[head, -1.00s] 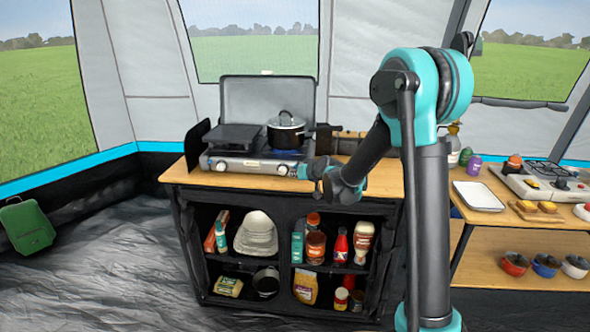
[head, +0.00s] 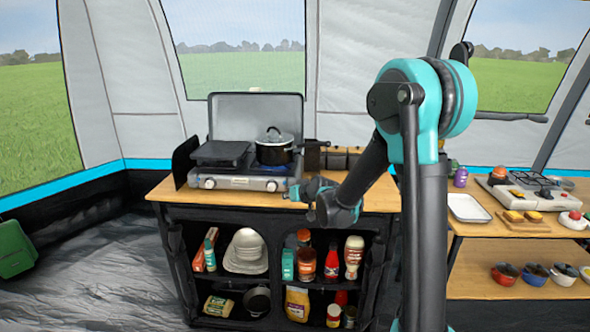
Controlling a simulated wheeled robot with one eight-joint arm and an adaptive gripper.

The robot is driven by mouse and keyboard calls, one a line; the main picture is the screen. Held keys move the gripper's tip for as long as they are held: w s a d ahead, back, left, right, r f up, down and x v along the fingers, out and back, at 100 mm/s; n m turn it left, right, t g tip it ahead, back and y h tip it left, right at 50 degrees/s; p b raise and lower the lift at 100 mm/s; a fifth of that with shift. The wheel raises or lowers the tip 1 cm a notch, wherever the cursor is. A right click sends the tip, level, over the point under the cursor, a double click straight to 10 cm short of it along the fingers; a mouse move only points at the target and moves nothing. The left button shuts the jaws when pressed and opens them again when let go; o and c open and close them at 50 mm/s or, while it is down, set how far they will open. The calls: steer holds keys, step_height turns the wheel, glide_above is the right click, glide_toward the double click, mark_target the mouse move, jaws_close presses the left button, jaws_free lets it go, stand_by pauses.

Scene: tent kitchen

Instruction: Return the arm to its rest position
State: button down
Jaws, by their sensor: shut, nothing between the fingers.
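My arm rises at the right of the head view, bends at a teal elbow and reaches down and left. My gripper (head: 300,191) is at its end, beside the right front of the camping stove (head: 240,180) and near the wooden counter top (head: 365,200). The gripper is small in view and looks shut, with nothing seen in it. A black pot (head: 274,150) with a lid stands on the stove's right burner, behind the gripper.
A second wooden table at the right holds a white tray (head: 468,208) and another stove (head: 530,193). The floor at front left is clear.

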steer(key=s+d+f+m+g+h, duration=0.1)
steer(key=s+d+f+h, duration=0.1)
steer(key=s+d, duration=0.7)
steer(key=s+d+f+m+g+h, duration=0.2)
steer(key=s+d+f, duration=0.2)
steer(key=s+d, duration=0.5)
steer(key=s+d+f+m+g+h, duration=0.1)
steer(key=s+d, duration=0.7)
steer(key=s, duration=0.8)
step_height(320, 180, down, 2)
steer(key=shift+s+d+f+g+h, duration=0.1)
steer(key=shift+s+d+g+h, duration=0.3)
steer(key=shift+g+h, duration=0.4)
steer(key=shift+w, duration=0.1)
